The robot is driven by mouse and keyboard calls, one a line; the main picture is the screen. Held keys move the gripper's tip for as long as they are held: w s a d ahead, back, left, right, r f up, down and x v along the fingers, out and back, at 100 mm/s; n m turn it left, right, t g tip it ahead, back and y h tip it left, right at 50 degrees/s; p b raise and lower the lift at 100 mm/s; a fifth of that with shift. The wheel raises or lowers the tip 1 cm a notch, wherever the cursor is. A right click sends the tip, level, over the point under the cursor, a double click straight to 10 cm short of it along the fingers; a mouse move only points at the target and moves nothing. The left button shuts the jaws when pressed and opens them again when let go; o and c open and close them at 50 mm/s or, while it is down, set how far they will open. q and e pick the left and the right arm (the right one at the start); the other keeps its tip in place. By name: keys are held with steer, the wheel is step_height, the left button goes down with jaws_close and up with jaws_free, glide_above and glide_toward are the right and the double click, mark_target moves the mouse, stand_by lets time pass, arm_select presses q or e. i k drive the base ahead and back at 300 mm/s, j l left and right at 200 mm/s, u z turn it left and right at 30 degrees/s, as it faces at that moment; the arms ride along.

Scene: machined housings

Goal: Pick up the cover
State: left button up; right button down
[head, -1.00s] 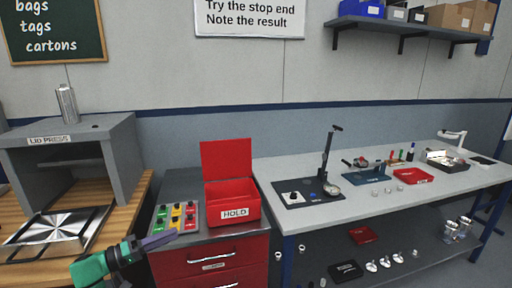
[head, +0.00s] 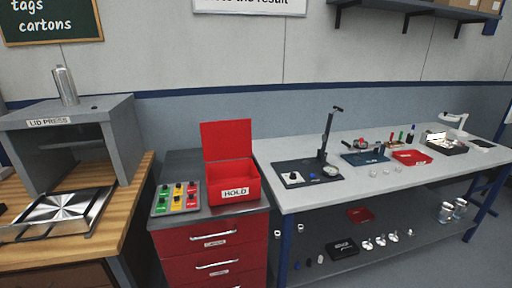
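I cannot tell for sure which thing is the cover. Several small pale round parts (head: 373,173) stand on the grey bench top (head: 285,198), in front of a blue fixture (head: 365,157). A dark mat (head: 312,175) on the bench carries an upright black stand (head: 326,138), a small white block (head: 293,177) and a round metal piece (head: 330,171). Several shiny metal parts (head: 380,241) lie on the lower shelf beside a black box (head: 341,248). Neither of my grippers is in view.
A red open box marked HOLD (head: 236,194) and a panel of coloured buttons (head: 176,198) sit on a red drawer cabinet (head: 212,249). The grey lid press (head: 70,130) stands left on a wooden table. A red tray (head: 411,158) lies on the bench.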

mark_target(456, 142)
steer(key=z, duration=1.5)
steer(key=i, duration=0.1)
steer(key=z, duration=0.05)
